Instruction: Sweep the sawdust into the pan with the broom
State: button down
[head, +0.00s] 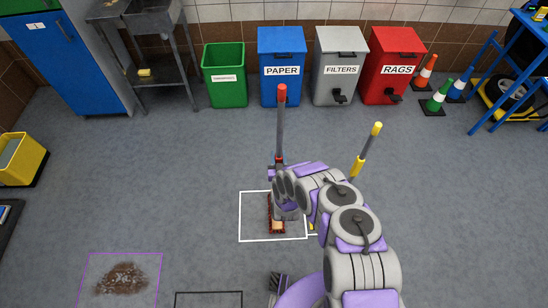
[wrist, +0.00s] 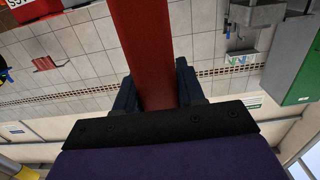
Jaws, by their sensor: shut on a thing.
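The broom stands upright, its grey handle (head: 281,118) topped with a red tip and its brown head (head: 276,215) inside a white floor outline. My gripper (head: 279,165) is shut on the broom's handle, low down. The wrist view shows a red part of the broom (wrist: 145,45) between the two dark fingers of my gripper (wrist: 158,85). A yellow-tipped handle (head: 367,150), likely the pan's, leans behind my arm; its lower part is mostly hidden. The brown sawdust (head: 121,280) lies in a loose pile inside a purple floor outline at the lower left.
A green bin (head: 225,85), a blue paper bin (head: 282,75), a grey filters bin (head: 339,75) and a red rags bin (head: 390,75) line the back wall. A yellow bucket (head: 22,158) stands at the left edge. The grey floor (head: 150,185) between is clear.

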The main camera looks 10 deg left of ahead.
jog(key=d, duration=0.2)
jog(key=w+d+b, duration=0.1)
jog(key=d, duration=0.1)
jog(key=shift+d, duration=0.4)
dwell(0.4)
jog(key=shift+w+r+p, duration=0.1)
jog(key=shift+r+p, duration=2.2)
jog(key=shift+r, duration=0.75)
jog(key=shift+r+p, duration=1.25)
jog(key=shift+r, duration=0.2)
